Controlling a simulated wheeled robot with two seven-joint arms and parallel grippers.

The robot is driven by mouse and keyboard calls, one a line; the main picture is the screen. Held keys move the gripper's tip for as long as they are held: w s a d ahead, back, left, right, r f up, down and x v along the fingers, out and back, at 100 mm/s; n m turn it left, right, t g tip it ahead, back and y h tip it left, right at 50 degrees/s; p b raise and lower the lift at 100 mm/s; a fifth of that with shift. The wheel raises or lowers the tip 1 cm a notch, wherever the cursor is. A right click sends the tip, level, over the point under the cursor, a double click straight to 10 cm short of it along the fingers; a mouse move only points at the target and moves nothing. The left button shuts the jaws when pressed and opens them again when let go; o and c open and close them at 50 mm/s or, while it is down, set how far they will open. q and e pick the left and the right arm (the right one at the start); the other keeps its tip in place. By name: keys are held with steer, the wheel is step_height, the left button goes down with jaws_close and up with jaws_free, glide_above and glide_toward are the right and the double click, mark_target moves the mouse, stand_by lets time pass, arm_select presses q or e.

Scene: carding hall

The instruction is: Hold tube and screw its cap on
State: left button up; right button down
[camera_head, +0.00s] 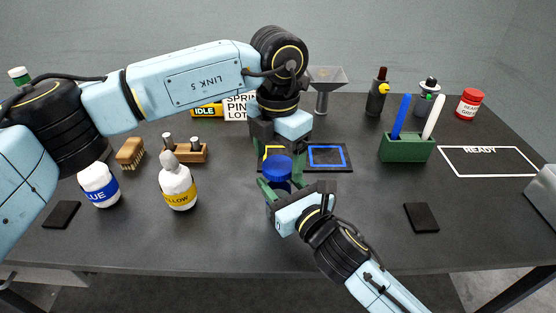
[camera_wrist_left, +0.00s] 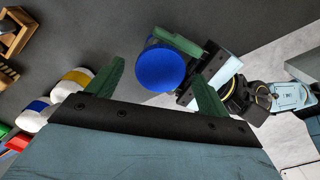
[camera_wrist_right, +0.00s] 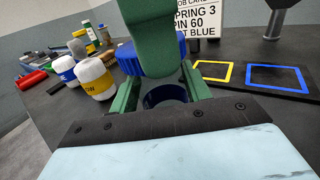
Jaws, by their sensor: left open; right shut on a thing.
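A blue cap (camera_head: 278,167) shows above my right gripper in the head view. It also shows as a round blue disc in the left wrist view (camera_wrist_left: 162,72) and with a ribbed side in the right wrist view (camera_wrist_right: 130,58). My right gripper (camera_head: 277,187) is shut on the tube, mostly hidden by the fingers; a dark blue ring (camera_wrist_right: 165,96) shows between them. My left gripper (camera_head: 279,152) points down, open, just over the cap. One left finger hides part of the cap in the right wrist view. I cannot tell whether the cap is seated on the tube.
Behind lies a dark mat with yellow and blue squares (camera_head: 327,156). White bottles marked BLUE (camera_head: 99,186) and YELLOW (camera_head: 178,187) stand left. A green pen holder (camera_head: 406,148) and the READY outline (camera_head: 488,161) are right. The front right table has a dark pad (camera_head: 421,217).

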arm_select(q)
step_height(320, 180, up, 10)
steer(key=shift+r, duration=0.25)
arm_select(e)
steer(key=c, duration=0.6)
jaws_free()
arm_select(q)
steer(key=shift+r, duration=0.25)
arm_select(e)
steer(key=v, duration=1.3)
steer(key=shift+s, duration=0.2)
